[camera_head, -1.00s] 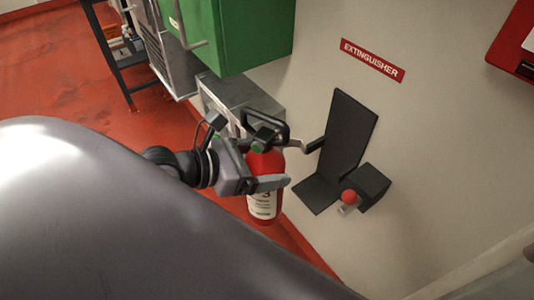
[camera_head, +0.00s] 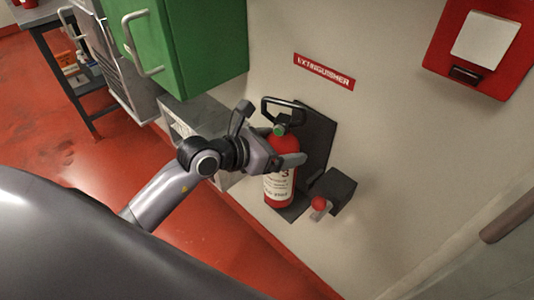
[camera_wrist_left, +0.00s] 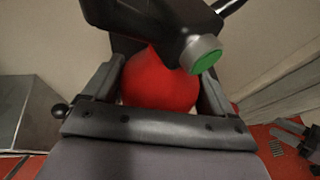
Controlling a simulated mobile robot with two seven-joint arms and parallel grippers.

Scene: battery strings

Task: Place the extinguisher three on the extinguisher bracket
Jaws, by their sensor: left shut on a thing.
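The red extinguisher three (camera_head: 280,187) has a black handle, a green button and a white label with a 3. It is upright in front of the black extinguisher bracket (camera_head: 318,140), over its lower ledge; I cannot tell whether its base rests on the ledge. My left gripper (camera_head: 290,161) is shut around the upper part of the extinguisher. In the left wrist view the red body (camera_wrist_left: 160,82) lies between both fingers, with the black valve head above it.
A black box (camera_head: 334,190) with a red knob sticks out of the wall right of the bracket. A red EXTINGUISHER sign (camera_head: 324,72) is above. A green cabinet (camera_head: 190,45) and a grey box (camera_head: 192,118) stand to the left. A red wall panel (camera_head: 478,45) is upper right.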

